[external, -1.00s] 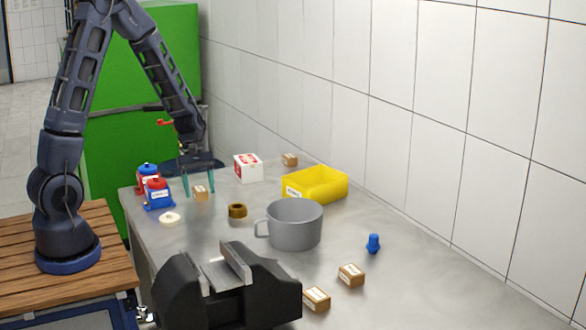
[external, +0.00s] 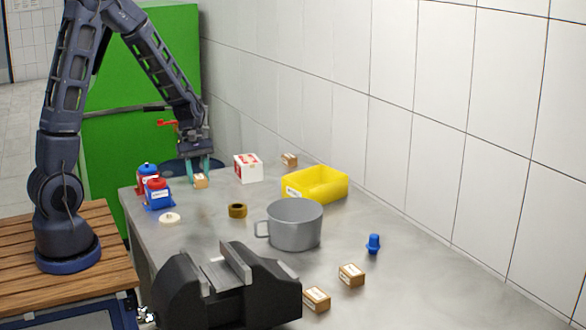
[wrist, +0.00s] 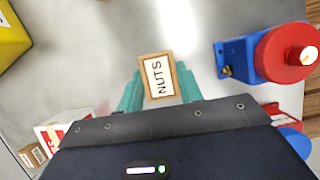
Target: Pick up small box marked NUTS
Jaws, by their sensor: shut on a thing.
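In the external view the box (external: 200,181) sits between the fingertips of my gripper (external: 199,177), at the far left of the metal table. I cannot tell whether it touches the table or is slightly above it.
Red and blue pump-like parts (external: 158,194) stand just left of the box. A white and red box (external: 248,168), a yellow bin (external: 316,185), a grey pot (external: 294,225) and a vise (external: 228,290) are on the table (external: 345,225). Other small brown boxes (external: 351,274) lie further off.

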